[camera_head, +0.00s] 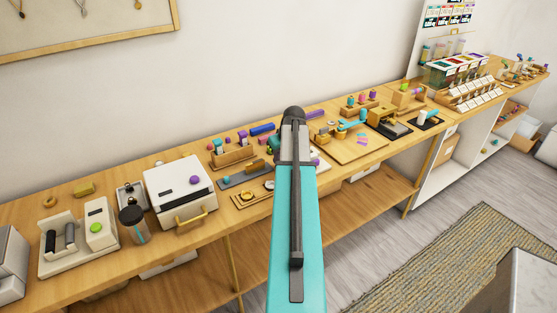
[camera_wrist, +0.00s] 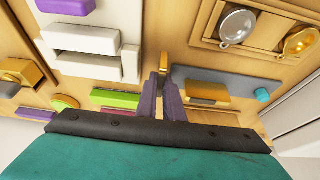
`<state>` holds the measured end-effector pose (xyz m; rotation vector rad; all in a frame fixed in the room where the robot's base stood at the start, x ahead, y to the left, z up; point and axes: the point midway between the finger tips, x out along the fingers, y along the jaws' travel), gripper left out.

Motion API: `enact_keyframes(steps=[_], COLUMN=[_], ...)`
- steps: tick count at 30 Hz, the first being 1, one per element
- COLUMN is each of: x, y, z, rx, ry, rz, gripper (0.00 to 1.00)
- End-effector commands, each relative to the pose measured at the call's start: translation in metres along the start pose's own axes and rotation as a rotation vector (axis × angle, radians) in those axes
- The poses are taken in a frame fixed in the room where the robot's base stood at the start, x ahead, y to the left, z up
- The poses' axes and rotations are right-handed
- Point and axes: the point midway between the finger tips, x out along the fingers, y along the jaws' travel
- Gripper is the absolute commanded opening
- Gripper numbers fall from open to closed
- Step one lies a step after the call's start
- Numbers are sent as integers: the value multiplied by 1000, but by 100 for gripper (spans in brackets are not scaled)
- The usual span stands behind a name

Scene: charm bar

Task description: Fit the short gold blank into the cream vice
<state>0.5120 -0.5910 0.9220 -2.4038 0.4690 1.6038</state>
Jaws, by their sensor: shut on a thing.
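My gripper (camera_wrist: 163,80) points down at the bench in the wrist view. Its two dark purple-grey fingers are close together, shut on a small gold block, which I take to be the short gold blank (camera_wrist: 164,66). Only part of the blank shows at the fingertips. A cream block with a slot-like gap, which looks like the cream vice (camera_wrist: 82,65), is left of the fingers, apart from the blank. In the head view my arm covers the gripper and blank, and I cannot pick out the vice there.
A longer gold bar (camera_wrist: 207,89) lies on a slate-grey tray (camera_wrist: 238,84) right of my fingers. A wooden tray (camera_wrist: 262,45) with round pendants is at upper right. A green block (camera_wrist: 115,98) is at left. A white oven-like box (camera_head: 178,188) stands left of my arm.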

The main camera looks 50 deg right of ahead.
Motion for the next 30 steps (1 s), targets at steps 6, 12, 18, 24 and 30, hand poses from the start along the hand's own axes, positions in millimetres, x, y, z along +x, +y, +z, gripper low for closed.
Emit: enact_keyframes(steps=[6, 12, 18, 24, 30], x=[11, 13, 15, 15, 15], y=[0, 1, 1, 1, 1], z=[5, 5, 6, 6, 7], rx=[0, 0, 0, 0, 1], ry=[0, 1, 1, 1, 1], rz=[0, 1, 1, 1, 1], gripper=[0, 0, 0, 26, 26])
